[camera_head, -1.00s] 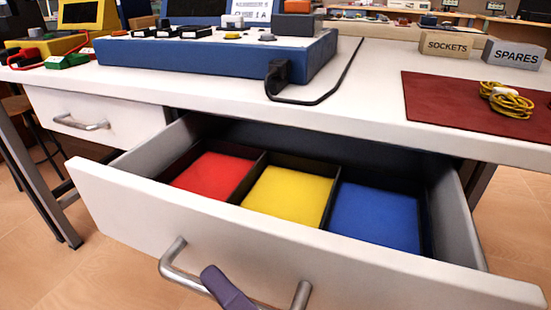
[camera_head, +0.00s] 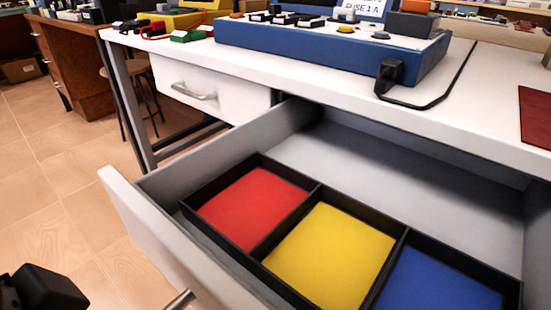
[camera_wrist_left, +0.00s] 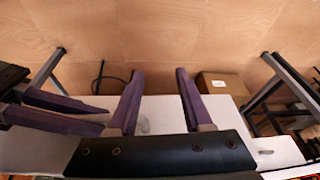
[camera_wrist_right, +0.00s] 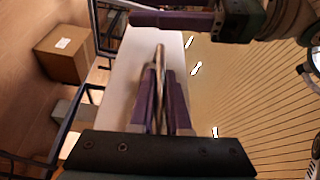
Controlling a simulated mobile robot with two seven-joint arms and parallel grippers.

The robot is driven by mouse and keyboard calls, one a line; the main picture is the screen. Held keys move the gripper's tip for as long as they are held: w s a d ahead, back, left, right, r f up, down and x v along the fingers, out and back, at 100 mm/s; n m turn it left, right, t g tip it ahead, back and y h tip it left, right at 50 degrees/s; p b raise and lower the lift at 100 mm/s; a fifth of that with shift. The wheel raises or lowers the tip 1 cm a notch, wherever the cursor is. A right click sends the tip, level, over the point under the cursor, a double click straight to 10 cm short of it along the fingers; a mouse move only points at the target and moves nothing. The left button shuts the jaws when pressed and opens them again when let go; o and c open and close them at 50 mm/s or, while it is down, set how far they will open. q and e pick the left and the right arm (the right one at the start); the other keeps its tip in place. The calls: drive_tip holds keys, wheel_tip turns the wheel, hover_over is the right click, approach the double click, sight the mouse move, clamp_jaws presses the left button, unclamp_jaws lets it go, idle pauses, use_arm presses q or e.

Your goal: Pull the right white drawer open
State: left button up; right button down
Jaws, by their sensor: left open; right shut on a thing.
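The right white drawer (camera_head: 150,215) stands far out from the table in the head view. Inside it is a black tray (camera_head: 254,255) with red, yellow and blue compartments. A bit of its metal handle (camera_head: 180,300) shows at the bottom edge. In the right wrist view my right gripper (camera_wrist_right: 160,75) is shut on the handle (camera_wrist_right: 161,50), in front of the white drawer front (camera_wrist_right: 135,60). In the left wrist view my left gripper (camera_wrist_left: 160,74) is open and empty, near the drawer front. My grippers' fingers are out of the head view.
The left drawer (camera_head: 225,92) is closed. A blue test board (camera_head: 310,55) with a black plug (camera_head: 390,75) stands on the white tabletop (camera_head: 480,105). A cardboard box (camera_wrist_right: 62,52) lies on the floor. Floor to the left (camera_head: 60,170) is clear.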

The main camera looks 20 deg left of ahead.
drive_tip(key=c, duration=0.9)
unclamp_jaws()
drive_tip(key=v, duration=1)
drive_tip(key=shift+p, duration=0.4)
